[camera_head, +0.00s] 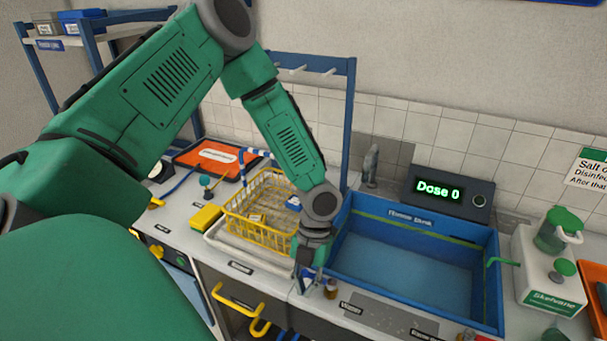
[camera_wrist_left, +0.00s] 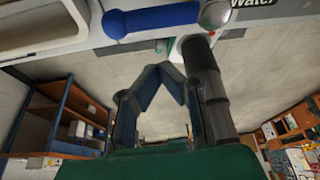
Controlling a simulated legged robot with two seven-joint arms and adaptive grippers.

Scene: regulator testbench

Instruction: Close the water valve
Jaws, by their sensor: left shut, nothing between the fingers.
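My left gripper (camera_head: 303,284) reaches down to the front edge of the counter, left of the blue basin. In the left wrist view its dark fingers (camera_wrist_left: 166,70) are shut with nothing between them. A blue lever-like bar (camera_wrist_left: 150,20) with a grey round end crosses the top of that view, beside a label reading "Water" (camera_wrist_left: 252,3). It looks like the water valve's handle. The fingertips are below the bar in the picture; I cannot tell whether they touch it. I cannot make out the bar in the head view. My right gripper is not in view.
A yellow wire basket (camera_head: 240,222) is to the left and the blue basin (camera_head: 490,300) to the right. Yellow handles (camera_head: 262,327) stick out below the counter. A dark display (camera_head: 412,187) reads "Dose 0".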

